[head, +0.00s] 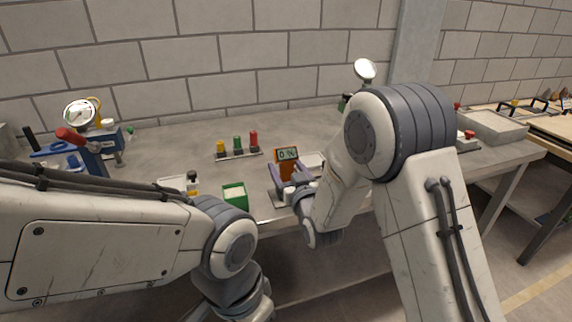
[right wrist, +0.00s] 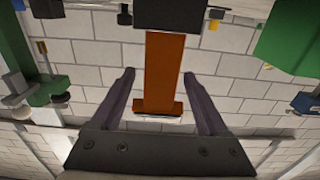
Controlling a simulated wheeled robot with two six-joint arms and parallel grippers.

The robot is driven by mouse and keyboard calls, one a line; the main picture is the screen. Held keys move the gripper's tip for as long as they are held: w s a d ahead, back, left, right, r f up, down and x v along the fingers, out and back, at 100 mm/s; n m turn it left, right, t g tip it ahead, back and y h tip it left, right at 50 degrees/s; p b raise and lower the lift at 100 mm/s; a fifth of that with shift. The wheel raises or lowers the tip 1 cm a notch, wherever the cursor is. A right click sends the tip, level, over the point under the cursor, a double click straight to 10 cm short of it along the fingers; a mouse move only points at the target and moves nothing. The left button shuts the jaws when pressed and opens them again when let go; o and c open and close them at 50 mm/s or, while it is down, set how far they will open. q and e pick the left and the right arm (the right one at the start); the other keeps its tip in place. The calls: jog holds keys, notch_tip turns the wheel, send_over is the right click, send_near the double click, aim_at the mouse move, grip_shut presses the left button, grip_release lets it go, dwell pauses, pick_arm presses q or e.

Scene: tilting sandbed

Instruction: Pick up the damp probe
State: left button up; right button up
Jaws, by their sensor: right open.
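The damp probe (head: 287,154) is an orange handheld meter with a dark-framed display reading "0 %". It stands upright on the grey bench in the head view, its lower part partly hidden by my right gripper. My right gripper (head: 284,167) is open, with its purple-grey fingers on either side of the probe. In the right wrist view, the probe's orange body (right wrist: 166,62) lies between the two open fingers (right wrist: 159,73), with gaps visible on both sides. My left arm shows in the head view, but its gripper is not in view.
A green box (head: 234,194) with pale contents sits left of the probe. Behind it is a rack (head: 238,155) with yellow, green and red pieces. A blue device with a gauge (head: 80,113) stands at the far left. A grey tray (head: 490,126) lies at the right.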

aim_at(287, 152)
jog(key=shift+w, duration=0.2)
jog(key=c, duration=1.2)
jog(key=shift+r, duration=0.4)
notch_tip(287, 152, up, 4)
jog(key=shift+f, duration=0.1)
jog(key=s+d+r+p, duration=0.3)
jog(key=d+r, duration=0.8)
jog(key=r, duration=0.1)
jog(key=shift+s+r, duration=0.2)
jog(key=shift+s, duration=0.2)
